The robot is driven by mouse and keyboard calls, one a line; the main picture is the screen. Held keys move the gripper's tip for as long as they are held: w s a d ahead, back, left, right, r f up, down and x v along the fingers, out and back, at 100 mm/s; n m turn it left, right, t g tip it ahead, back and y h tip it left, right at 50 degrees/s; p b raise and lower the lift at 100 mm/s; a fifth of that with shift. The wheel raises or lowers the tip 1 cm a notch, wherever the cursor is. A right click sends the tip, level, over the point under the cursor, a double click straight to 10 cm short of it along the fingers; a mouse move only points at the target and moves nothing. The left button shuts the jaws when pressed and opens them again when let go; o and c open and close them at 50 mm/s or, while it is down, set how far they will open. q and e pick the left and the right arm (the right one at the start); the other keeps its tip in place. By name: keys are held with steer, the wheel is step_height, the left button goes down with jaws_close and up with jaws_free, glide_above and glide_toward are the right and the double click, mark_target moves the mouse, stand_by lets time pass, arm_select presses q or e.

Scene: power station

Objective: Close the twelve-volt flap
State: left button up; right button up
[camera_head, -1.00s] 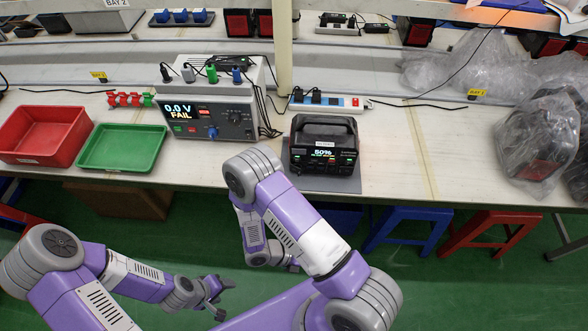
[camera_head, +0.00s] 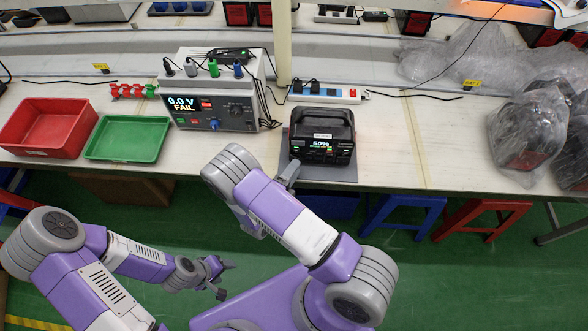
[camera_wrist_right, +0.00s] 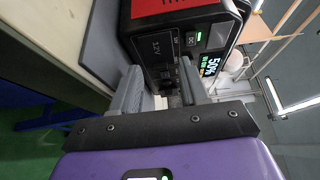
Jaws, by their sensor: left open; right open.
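The black power station (camera_head: 322,140) stands on a grey mat (camera_head: 345,173) near the table's front edge, with its lit display facing me. In the right wrist view its front (camera_wrist_right: 165,45) is close up and turned sideways, with a "12V" label and dark sockets. I cannot clearly make out the flap; the fingers cover part of that area. My right gripper (camera_head: 292,170) is at the lower left of the front; in the wrist view its open fingers (camera_wrist_right: 162,88) straddle the area below the label. Contact cannot be told. My left gripper (camera_head: 225,280) is open and empty, over the floor.
A tester (camera_head: 212,105) reading "0.0 V FAIL" stands left of the power station. A green tray (camera_head: 127,138) and a red tray (camera_head: 47,127) are further left. A power strip (camera_head: 325,94) lies behind. Bagged units (camera_head: 530,130) are at the right; the table between is clear.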

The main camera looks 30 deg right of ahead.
mark_target(301, 156)
steer(key=shift+w+d, duration=0.2)
steer(key=shift+d, duration=0.05)
jaws_close()
steer(key=shift+s+d+r+n+t+y+p, duration=0.1)
steer(key=shift+d+n+t+y+p, duration=0.3)
steer(key=shift+n+t+y, duration=0.4)
steer(key=shift+s+d+r+n+t+y+p, duration=0.1)
steer(key=shift+d+n+t+y+p, duration=0.1)
steer(key=shift+n+t+y+p, duration=0.6)
steer(key=shift+w+d+f+n+t+y+p, duration=0.15)
steer(key=shift+d+n+t+y+p, duration=0.15)
steer(key=shift+n+t+y, duration=0.4)
steer(key=shift+w+d+n+t+y+p, duration=0.15)
steer(key=shift+d+n+t+y, duration=0.3)
steer(key=shift+t+y, duration=0.45)
steer(key=shift+a, duration=0.1)
jaws_free()
steer(key=shift+s, duration=0.1)
